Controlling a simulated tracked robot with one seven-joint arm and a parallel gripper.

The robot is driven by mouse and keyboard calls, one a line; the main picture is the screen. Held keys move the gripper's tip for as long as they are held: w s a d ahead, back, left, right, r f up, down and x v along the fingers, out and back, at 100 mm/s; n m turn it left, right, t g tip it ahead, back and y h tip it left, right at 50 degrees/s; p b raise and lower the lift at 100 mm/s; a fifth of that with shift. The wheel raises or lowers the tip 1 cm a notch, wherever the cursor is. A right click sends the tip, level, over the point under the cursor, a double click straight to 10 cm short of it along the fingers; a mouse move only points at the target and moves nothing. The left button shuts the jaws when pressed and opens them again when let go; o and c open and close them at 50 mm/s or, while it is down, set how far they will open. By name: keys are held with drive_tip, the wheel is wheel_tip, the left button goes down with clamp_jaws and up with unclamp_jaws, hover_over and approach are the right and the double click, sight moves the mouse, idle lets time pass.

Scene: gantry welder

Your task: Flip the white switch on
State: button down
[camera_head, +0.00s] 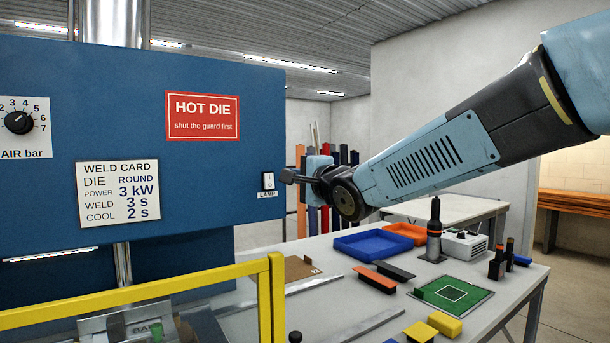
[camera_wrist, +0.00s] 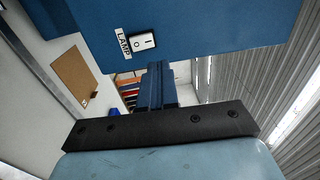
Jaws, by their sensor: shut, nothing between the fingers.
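The white rocker switch (camera_head: 268,181) sits near the right edge of the blue machine panel, above a LAMP label. It also shows in the wrist view (camera_wrist: 142,41), with I and O marks on its face. I cannot tell which half is pressed in. My gripper (camera_head: 285,176) is shut and empty, pointing left, with its tips just right of the switch in the head view. In the wrist view the closed fingers (camera_wrist: 159,68) reach up to just below and right of the switch, and a small gap shows. Contact is not clear.
The blue panel carries a red HOT DIE sign (camera_head: 202,117), a weld card (camera_head: 118,190) and an air dial (camera_head: 19,122). A yellow guard rail (camera_head: 277,300) stands in front. Below my arm, a table holds a blue tray (camera_head: 373,245), a green plate (camera_head: 453,295) and several small items.

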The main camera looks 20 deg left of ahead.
drive_tip(key=shift+r+v, duration=0.2)
drive_tip(key=shift+v, duration=0.8)
drive_tip(key=shift+r+v, duration=0.15)
drive_tip(key=shift+v, duration=0.85)
drive_tip(key=shift+w+d, duration=0.1)
drive_tip(key=shift+d, duration=0.05)
drive_tip(key=s+d+f+n+h, duration=0.1)
drive_tip(key=d+f+h, duration=0.25)
drive_tip(key=d, duration=0.55)
drive_tip(key=s+d+f+n+h, duration=0.1)
drive_tip(key=d+f+h, duration=0.25)
drive_tip(key=d, duration=0.65)
drive_tip(key=s+d+f+n+h, duration=0.1)
drive_tip(key=d+f+h, duration=0.25)
drive_tip(key=d, duration=0.55)
drive_tip(key=s+d+f+n+g+h, duration=0.1)
drive_tip(key=s+d+f+n+g, duration=0.1)
drive_tip(key=s+d, duration=0.4)
drive_tip(key=s+d+f+n+g+h, duration=0.2)
drive_tip(key=s+d+f, duration=0.4)
drive_tip(key=s, duration=0.5)
drive_tip(key=f+n+g, duration=0.1)
drive_tip(key=g, duration=0.1)
drive_tip(key=shift+d+f+g, duration=0.25)
drive_tip(key=shift+d+g, duration=0.05)
drive_tip(key=shift+g, duration=0.1)
drive_tip(key=shift+s, duration=0.1)
